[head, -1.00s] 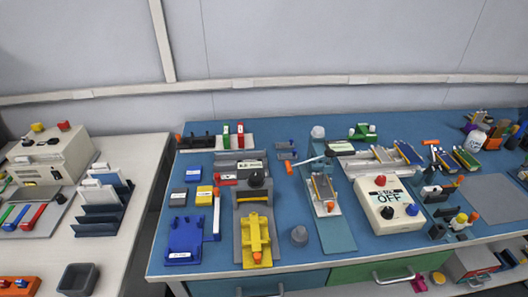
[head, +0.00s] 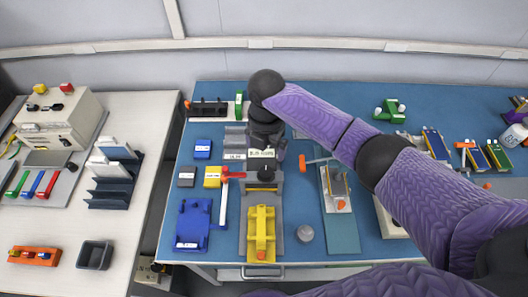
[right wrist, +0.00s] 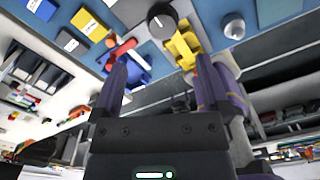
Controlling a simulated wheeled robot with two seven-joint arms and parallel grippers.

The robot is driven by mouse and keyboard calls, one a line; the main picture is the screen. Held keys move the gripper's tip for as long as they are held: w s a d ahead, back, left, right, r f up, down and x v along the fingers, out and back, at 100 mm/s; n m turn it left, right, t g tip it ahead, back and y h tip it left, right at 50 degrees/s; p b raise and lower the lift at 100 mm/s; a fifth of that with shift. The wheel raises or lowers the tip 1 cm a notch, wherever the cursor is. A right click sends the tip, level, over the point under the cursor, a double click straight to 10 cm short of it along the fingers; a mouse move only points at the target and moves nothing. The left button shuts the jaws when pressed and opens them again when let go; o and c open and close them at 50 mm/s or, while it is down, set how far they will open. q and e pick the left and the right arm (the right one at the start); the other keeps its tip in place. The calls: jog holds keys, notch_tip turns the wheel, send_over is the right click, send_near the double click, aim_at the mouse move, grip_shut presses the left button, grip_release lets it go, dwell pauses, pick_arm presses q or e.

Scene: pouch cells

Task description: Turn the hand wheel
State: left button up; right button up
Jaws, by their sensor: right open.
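A black round knob (head: 265,174), which I take for the hand wheel, sits on a grey plate behind a yellow fixture (head: 261,235). In the right wrist view the knob (right wrist: 162,22) shows at the top with a pale mark on its face, and the yellow fixture (right wrist: 184,46) is beside it. My right gripper (head: 266,142) hangs over the bench just behind the knob, partly hidden by its own wrist. In the right wrist view its two fingers (right wrist: 162,68) are apart with nothing between them, and the knob is beyond them, not touched. My left gripper is not in view.
A red bar (head: 234,175) lies close to the knob's left. A blue fixture (head: 192,225) stands left of the yellow one. A grey cylinder (head: 305,233) and a teal strip (head: 343,232) are to the right. My right arm covers part of the bench's right side.

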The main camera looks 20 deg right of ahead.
aim_at(266, 172)
jog(key=f+b, duration=0.1)
jog(key=f, duration=0.2)
jog(key=f+b, duration=0.1)
jog(key=f, duration=0.2)
jog(key=f+b, duration=0.1)
jog(key=f, duration=0.2)
jog(key=shift+s+a+f, duration=0.1)
jog(key=shift+s, duration=0.25)
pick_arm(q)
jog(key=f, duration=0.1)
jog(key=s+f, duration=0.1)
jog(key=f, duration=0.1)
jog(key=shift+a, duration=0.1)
pick_arm(e)
jog(key=c, duration=1.3)
